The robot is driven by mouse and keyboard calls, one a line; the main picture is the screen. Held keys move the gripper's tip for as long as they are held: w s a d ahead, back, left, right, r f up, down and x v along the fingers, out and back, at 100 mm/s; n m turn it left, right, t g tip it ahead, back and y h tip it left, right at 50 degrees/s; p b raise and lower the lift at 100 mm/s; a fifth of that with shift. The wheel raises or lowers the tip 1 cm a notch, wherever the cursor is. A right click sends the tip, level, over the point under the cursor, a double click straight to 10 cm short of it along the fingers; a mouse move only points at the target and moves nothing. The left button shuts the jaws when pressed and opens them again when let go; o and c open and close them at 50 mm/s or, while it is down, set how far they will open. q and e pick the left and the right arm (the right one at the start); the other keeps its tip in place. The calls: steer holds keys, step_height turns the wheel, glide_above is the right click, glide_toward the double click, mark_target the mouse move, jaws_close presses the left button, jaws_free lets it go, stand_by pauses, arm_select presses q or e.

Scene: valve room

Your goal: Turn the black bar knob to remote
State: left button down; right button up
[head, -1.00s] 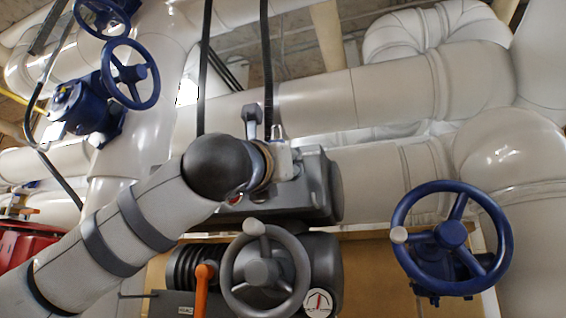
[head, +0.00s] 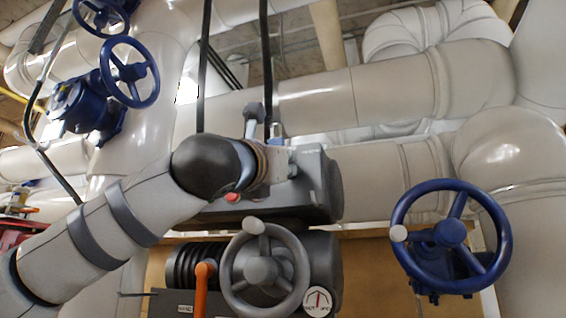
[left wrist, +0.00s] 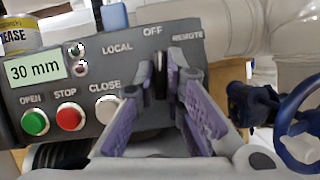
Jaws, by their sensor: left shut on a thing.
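The black bar knob (left wrist: 160,72) is on the grey control box, seen in the left wrist view. It stands about upright, its top end towards the OFF mark, with LOCAL to its left and REMOTE to its right. My left gripper (left wrist: 162,88) has its purple-padded fingers on either side of the knob and is shut on it. In the head view my left gripper (head: 280,160) is at the box's front, and my wrist hides the knob. My right gripper is in neither view.
The grey control box (head: 318,185) carries green (left wrist: 35,123), red (left wrist: 69,117) and white (left wrist: 107,108) push buttons. Below it are a grey handwheel (head: 300,272) and an orange lever (head: 202,290). A blue handwheel (head: 505,235) stands at the right.

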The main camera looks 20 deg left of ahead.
arm_select(q)
steer(key=shift+a+r+m+g+h, duration=0.1)
steer(key=shift+m+g+h, duration=0.6)
steer(key=shift+m, duration=1.5)
steer(key=shift+m+g+h, duration=0.35)
steer(key=shift+m+h, duration=0.6)
steer(key=shift+m, duration=1.25)
steer(key=shift+a+r+m+g+h, duration=0.1)
steer(key=shift+m+g+h, duration=0.6)
steer(key=shift+m, duration=1.5)
steer(key=shift+h, duration=0.25)
steer(key=c, duration=1.7)
jaws_free()
steer(key=shift+f, duration=0.1)
steer(key=v, duration=1.2)
steer(key=shift+d, duration=0.1)
